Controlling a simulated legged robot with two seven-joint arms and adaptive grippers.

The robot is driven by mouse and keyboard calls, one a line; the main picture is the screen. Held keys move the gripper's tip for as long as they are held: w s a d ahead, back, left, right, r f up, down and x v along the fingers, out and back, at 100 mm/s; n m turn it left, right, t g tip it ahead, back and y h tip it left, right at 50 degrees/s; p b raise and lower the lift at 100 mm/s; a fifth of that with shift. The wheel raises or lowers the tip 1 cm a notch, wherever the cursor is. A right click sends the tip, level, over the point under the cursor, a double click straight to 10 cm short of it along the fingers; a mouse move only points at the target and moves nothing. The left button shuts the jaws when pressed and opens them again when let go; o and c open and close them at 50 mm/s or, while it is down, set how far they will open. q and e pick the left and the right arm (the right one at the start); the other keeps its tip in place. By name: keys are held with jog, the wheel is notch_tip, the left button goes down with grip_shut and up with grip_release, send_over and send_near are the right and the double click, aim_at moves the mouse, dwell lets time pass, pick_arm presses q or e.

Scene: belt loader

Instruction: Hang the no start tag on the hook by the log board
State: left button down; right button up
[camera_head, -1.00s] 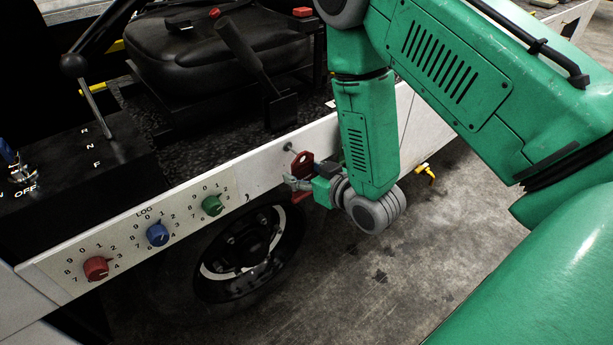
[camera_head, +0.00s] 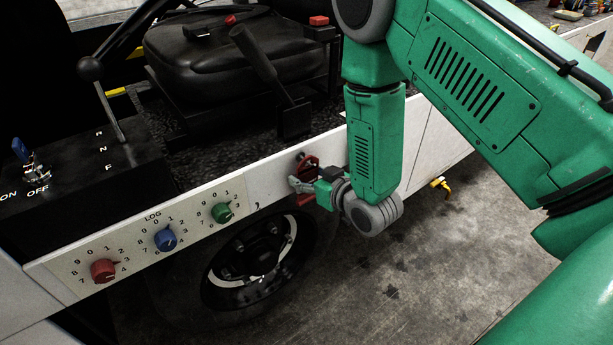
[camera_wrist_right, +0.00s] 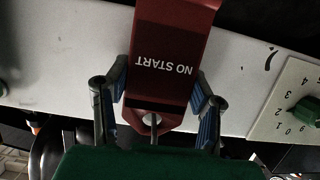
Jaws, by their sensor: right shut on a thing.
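The red no start tag (camera_wrist_right: 165,62) is gripped between the two blue-padded fingers of my right gripper (camera_wrist_right: 156,100), its lettering upside down in the right wrist view. In the head view the tag (camera_head: 311,163) is against the white side panel, right of the log board (camera_head: 75,262), with my right gripper (camera_head: 305,186) on it. The thin grey hook (camera_wrist_right: 153,130) shows at the hole in the tag's end and seems to pass through it; the exact depth is unclear. The hook's base is hidden behind the tag. My left gripper is out of view.
The log board carries red (camera_head: 103,271), blue (camera_head: 165,239) and green (camera_head: 222,212) knobs. A wheel (camera_head: 250,262) sits below the panel. A black seat (camera_head: 220,65) and levers stand above it. Open concrete floor lies at the lower right.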

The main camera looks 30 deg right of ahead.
jog(key=shift+a, duration=0.25)
jog(key=o, duration=1.2)
jog(key=shift+d, duration=0.1)
jog(key=shift+s+d, duration=0.1)
jog(key=shift+s, duration=0.05)
jog(key=v, duration=1.1)
jog(key=shift+s+r, duration=0.1)
jog(key=shift+s, duration=0.2)
